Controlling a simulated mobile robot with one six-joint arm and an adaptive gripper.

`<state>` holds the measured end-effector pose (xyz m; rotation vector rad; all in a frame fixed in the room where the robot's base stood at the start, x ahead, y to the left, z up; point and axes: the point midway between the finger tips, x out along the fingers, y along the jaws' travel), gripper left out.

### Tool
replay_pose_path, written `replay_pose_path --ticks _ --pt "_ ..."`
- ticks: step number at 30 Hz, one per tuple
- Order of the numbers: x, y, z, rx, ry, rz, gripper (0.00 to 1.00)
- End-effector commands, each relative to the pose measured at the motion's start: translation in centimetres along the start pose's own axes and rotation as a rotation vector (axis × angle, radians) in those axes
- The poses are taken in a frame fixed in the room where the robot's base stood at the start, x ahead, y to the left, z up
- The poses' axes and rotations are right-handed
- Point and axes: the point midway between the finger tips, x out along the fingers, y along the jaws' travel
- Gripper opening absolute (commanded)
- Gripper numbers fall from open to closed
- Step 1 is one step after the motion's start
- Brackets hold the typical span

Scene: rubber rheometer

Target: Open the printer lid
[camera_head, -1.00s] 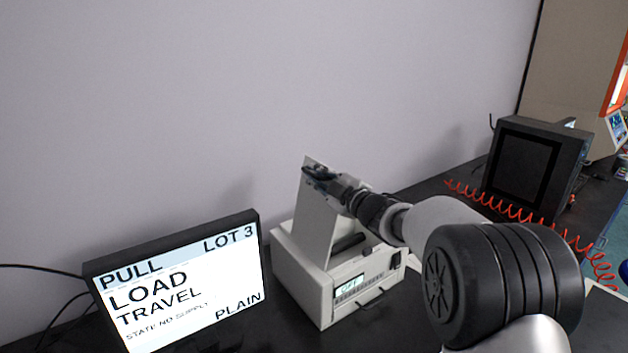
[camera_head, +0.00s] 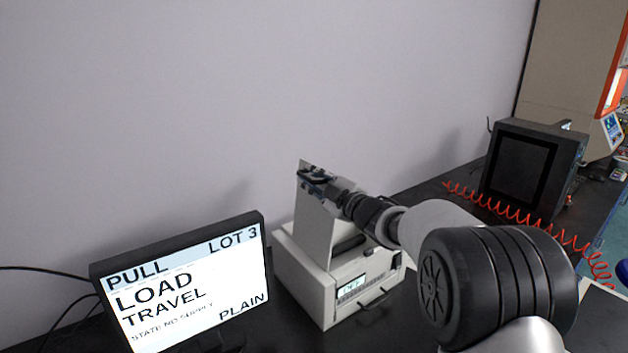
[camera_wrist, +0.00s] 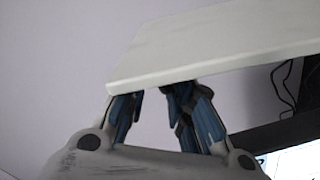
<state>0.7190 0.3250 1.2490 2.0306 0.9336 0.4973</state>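The white printer (camera_head: 335,295) stands on the black bench with its lid (camera_head: 313,225) raised, standing steeply up from the body. My gripper (camera_head: 318,180) is at the lid's upper end. In the wrist view the lid (camera_wrist: 215,45) crosses above my gripper (camera_wrist: 155,100), and its edge hides the fingertips. The two fingers show a gap between them with only wall seen through it. I cannot tell how firmly they touch the lid.
A monitor (camera_head: 180,285) stands just left of the printer. A dark box-shaped device (camera_head: 530,165) and a red coiled cable (camera_head: 500,210) are to the right. The wall (camera_head: 250,90) rises close behind.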

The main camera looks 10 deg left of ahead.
Motion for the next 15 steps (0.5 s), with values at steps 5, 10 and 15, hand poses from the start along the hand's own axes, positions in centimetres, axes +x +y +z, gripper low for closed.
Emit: replay_pose_path --ticks 5,10,15 --pt "-0.1 -0.82 0.84 0.003 -0.017 -0.013 0.3" --pt "-0.1 -0.62 0.71 0.002 -0.015 -0.01 0.3" --pt "-0.28 -0.45 0.61 0.001 -0.013 -0.008 0.3"
